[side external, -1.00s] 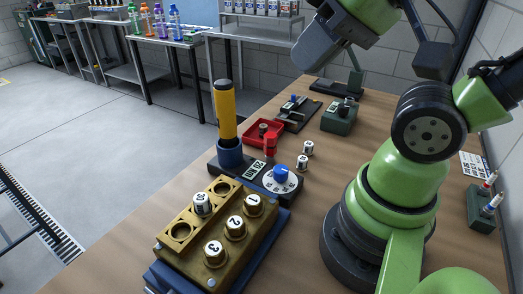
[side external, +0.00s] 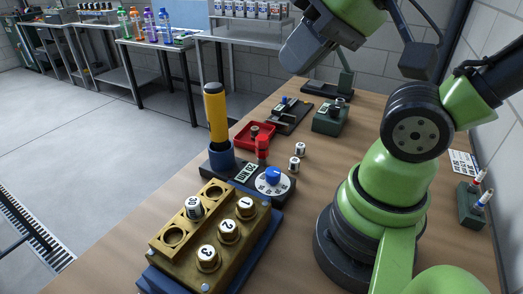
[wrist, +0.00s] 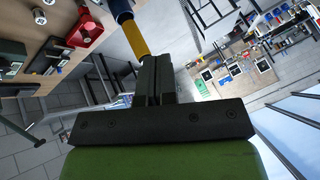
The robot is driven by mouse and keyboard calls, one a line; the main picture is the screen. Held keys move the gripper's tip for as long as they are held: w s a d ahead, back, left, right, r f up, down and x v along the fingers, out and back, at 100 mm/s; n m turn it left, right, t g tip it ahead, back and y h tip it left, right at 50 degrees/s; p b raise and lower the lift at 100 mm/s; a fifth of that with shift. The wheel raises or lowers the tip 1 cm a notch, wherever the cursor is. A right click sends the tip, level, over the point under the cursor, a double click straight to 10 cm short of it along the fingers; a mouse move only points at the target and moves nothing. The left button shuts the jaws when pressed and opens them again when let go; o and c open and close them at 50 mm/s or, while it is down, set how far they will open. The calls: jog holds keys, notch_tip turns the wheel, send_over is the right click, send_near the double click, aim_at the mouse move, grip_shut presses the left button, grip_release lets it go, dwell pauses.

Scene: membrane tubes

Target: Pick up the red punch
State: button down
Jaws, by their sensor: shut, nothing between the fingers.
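At the right edge of the side view, a dark green block (side external: 471,208) holds two slim upright tools. One has a red band and seems to be the red punch (side external: 479,175); the other has a blue band (side external: 483,200). They stand beyond my arm's base, and the wrist view does not show them. My gripper (wrist: 157,64) is shut and empty in the wrist view, its two dark fingers together. It is apart from the block, and its fingers cannot be made out in the side view.
A brass block (side external: 219,244) with numbered caps stands at the front. A white card (side external: 463,162) lies near the block.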

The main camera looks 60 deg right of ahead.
jog(key=c, duration=1.2)
grip_release()
jog(key=shift+o, duration=0.2)
jog(key=shift+w, duration=0.1)
jog(key=n+g+h, duration=0.1)
jog(key=g+h, duration=0.1)
jog(key=g, duration=0.5)
send_over(262, 150)
jog(key=f, duration=1.7)
jog(key=shift+w+d+f, duration=0.15)
jog(key=shift+d+f, duration=0.2)
jog(key=shift+d, duration=0.05)
jog(key=f, duration=0.5)
jog(key=shift+d+f, duration=0.2)
jog(key=shift+d, duration=0.1)
jog(key=shift+w+f, duration=0.2)
jog(key=shift+f, duration=2.7)
